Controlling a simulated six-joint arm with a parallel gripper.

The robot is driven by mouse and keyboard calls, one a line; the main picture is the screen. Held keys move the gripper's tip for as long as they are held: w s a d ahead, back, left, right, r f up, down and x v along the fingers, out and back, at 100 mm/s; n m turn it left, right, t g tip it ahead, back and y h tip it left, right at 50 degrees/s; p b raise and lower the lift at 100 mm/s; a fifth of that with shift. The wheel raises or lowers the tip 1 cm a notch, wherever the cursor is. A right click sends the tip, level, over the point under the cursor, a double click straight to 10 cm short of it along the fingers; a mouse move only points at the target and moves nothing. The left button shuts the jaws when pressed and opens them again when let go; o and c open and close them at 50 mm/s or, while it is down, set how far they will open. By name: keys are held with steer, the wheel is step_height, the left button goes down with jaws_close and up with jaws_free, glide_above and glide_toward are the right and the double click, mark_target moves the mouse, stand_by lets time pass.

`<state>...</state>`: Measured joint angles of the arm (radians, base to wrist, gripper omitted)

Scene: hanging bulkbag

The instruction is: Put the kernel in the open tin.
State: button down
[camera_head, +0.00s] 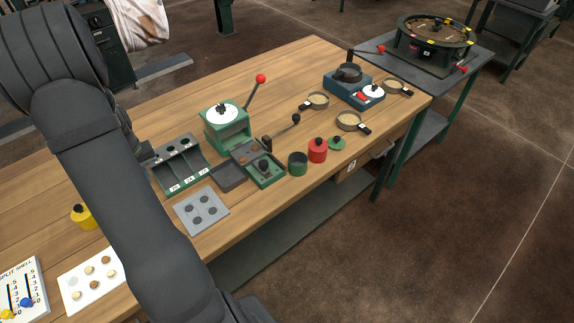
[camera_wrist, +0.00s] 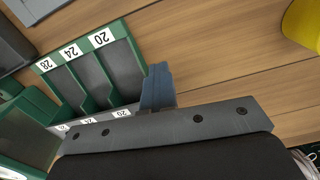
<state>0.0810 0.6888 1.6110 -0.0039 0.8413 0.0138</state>
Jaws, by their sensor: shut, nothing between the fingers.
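The open green tin (camera_head: 297,164) stands near the table's front edge, its dark inside showing. A green lid (camera_head: 336,143) lies to its right, beyond a closed red tin (camera_head: 318,151). Several small brown and pale nut-like pieces lie on a white card (camera_head: 68,280) at the lower left; I cannot tell which is the kernel. My gripper (camera_head: 148,152) is mostly hidden behind my arm, beside the green sorting tray (camera_head: 180,166). In the wrist view its blue-grey fingers (camera_wrist: 158,86) are shut and empty, beside the tray's compartment labelled 20.
A yellow tin (camera_head: 82,216) stands left of my arm. A grey plate with round hollows (camera_head: 202,210) lies in front of the tray. A green press (camera_head: 227,128) with a red-knobbed lever stands behind. Sieves (camera_head: 351,121) and a blue scale-like device (camera_head: 355,90) are farther right.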

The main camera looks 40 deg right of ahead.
steer(key=s+d, duration=0.1)
steer(key=d, duration=0.3)
steer(key=d+r, duration=0.1)
steer(key=d, duration=0.4)
steer(key=s+d+r, duration=0.1)
steer(key=d, duration=0.4)
steer(key=shift+s+d, duration=0.1)
steer(key=shift+s, duration=0.2)
steer(key=shift+n, duration=0.3)
steer(key=s+d+r, duration=0.1)
steer(key=s+d, duration=0.2)
steer(key=d, duration=0.3)
steer(key=s+d+r, duration=0.1)
steer(key=s+d, duration=0.2)
steer(key=d, duration=0.3)
steer(key=s+d+r, duration=0.1)
steer(key=s+d, duration=0.3)
steer(key=d, duration=0.2)
steer(key=shift+d+r, duration=0.1)
steer(key=shift+r, duration=0.15)
steer(key=s+d+r, duration=0.2)
steer(key=s+d, duration=0.7)
steer(key=s, duration=0.1)
steer(key=shift+w+f, duration=0.15)
steer(key=shift+f, duration=2.75)
steer(key=c, duration=1.7)
jaws_free()
